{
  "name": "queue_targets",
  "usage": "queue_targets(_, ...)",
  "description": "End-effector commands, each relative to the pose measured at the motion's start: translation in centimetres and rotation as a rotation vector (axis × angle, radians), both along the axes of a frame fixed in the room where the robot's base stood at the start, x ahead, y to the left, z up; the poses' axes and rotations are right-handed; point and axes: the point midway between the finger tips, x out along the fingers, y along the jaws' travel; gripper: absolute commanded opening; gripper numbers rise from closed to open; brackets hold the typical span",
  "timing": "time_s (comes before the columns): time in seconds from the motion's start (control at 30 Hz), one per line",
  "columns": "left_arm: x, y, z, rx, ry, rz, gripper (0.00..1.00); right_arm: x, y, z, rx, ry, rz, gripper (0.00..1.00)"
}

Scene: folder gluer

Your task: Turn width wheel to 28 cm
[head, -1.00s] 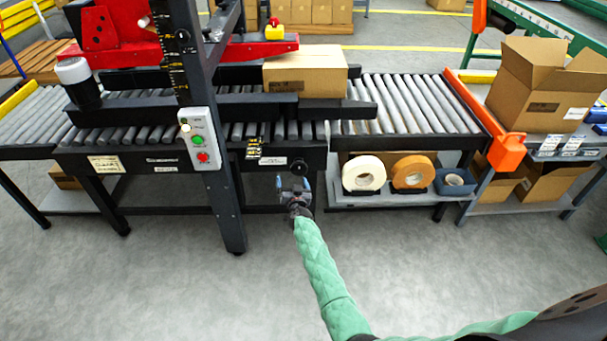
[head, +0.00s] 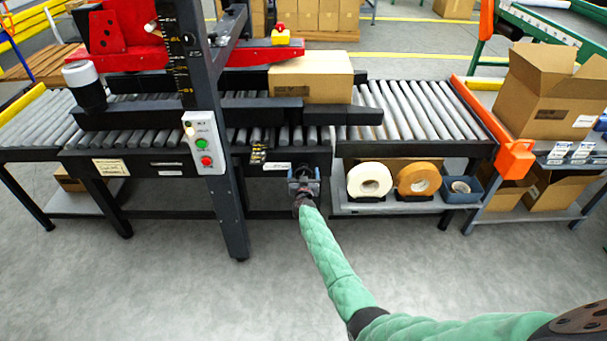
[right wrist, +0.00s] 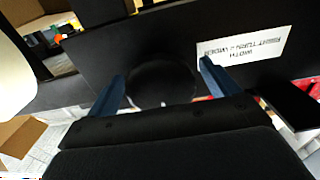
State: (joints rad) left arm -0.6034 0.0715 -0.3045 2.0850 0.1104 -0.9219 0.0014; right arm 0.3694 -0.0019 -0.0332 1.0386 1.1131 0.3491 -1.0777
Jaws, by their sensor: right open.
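The width wheel (right wrist: 162,88) is a black round knob in the right wrist view, seen dark against the black machine side. My right gripper (right wrist: 163,74) is open, with one blue finger on each side of the wheel; I cannot tell whether they touch it. In the head view my right gripper (head: 304,176) is at the machine's front rail and hides the wheel. A white label (right wrist: 242,52) reading "width, right turn = wider" is beside the wheel, upside down. A small yellow-black scale (head: 257,153) is on the rail; its reading is too small to tell. My left gripper is out of view.
A cardboard box (head: 311,76) lies on the roller conveyor against the black guide bar (head: 335,115). A dark post with a button panel (head: 204,142) stands left of my right arm. Tape rolls (head: 369,180) sit on a low shelf to the right. The floor in front is clear.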

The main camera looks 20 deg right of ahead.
Motion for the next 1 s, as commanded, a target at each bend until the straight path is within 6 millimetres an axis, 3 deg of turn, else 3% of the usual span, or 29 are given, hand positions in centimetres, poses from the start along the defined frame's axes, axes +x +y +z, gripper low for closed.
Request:
queue_targets(0.43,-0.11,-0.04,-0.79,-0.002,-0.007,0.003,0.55,0.81,-0.22,0.03,0.000,0.000,0.000,0.87)
queue_targets(0.67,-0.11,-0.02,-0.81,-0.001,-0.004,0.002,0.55,0.81,-0.22,0.03,0.001,0.000,0.000,0.44)
queue_targets(1.0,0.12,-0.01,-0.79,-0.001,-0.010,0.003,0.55,0.80,-0.22,0.01,0.038,-0.011,0.000,0.42)
